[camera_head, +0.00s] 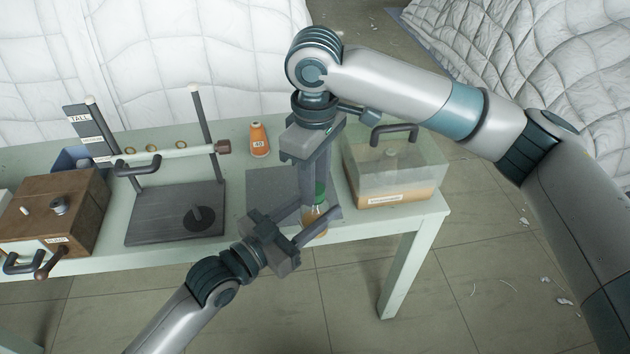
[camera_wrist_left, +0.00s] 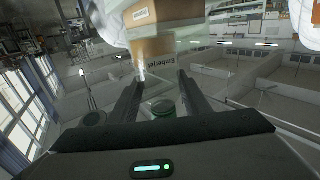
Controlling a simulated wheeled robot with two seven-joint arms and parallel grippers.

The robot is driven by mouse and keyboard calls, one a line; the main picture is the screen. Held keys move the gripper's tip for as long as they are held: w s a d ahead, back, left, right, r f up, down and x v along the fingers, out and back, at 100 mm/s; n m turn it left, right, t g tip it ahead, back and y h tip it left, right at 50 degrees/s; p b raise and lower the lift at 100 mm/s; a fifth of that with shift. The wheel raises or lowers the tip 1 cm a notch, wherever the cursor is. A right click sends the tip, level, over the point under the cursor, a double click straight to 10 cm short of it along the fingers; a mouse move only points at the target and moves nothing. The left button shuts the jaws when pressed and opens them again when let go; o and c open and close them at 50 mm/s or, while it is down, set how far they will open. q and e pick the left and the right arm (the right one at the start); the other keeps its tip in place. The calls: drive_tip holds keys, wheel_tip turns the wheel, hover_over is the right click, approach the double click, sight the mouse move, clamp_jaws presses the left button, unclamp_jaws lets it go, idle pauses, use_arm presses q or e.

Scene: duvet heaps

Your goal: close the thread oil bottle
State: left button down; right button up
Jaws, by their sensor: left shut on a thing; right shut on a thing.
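My left gripper (camera_head: 322,221) comes in from the front left and is shut on the bottle's body. My right gripper (camera_head: 319,183) points down from above and is shut on the green cap. Its fingers partly hide the cap, so how far the cap is seated cannot be told. In the left wrist view, my left fingers (camera_wrist_left: 160,95) flank a see-through shape.
A clear-lidded box (camera_head: 398,175) with an amber base and dark handle stands close on the right. An orange spool (camera_head: 259,140) stands behind. A dark stand (camera_head: 175,215) with a horizontal rod and a wooden box (camera_head: 60,212) are left. A grey mat (camera_head: 270,188) lies beside the bottle.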

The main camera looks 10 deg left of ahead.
drive_tip(key=m, duration=0.7)
drive_tip(key=shift+m, duration=0.4)
drive_tip(key=m, duration=0.8)
drive_tip(key=shift+m, duration=0.4)
drive_tip(key=o, duration=1.2)
drive_tip(key=shift+r, duration=0.1)
drive_tip(key=shift+r, duration=2.15)
drive_tip(key=shift+c, duration=0.5)
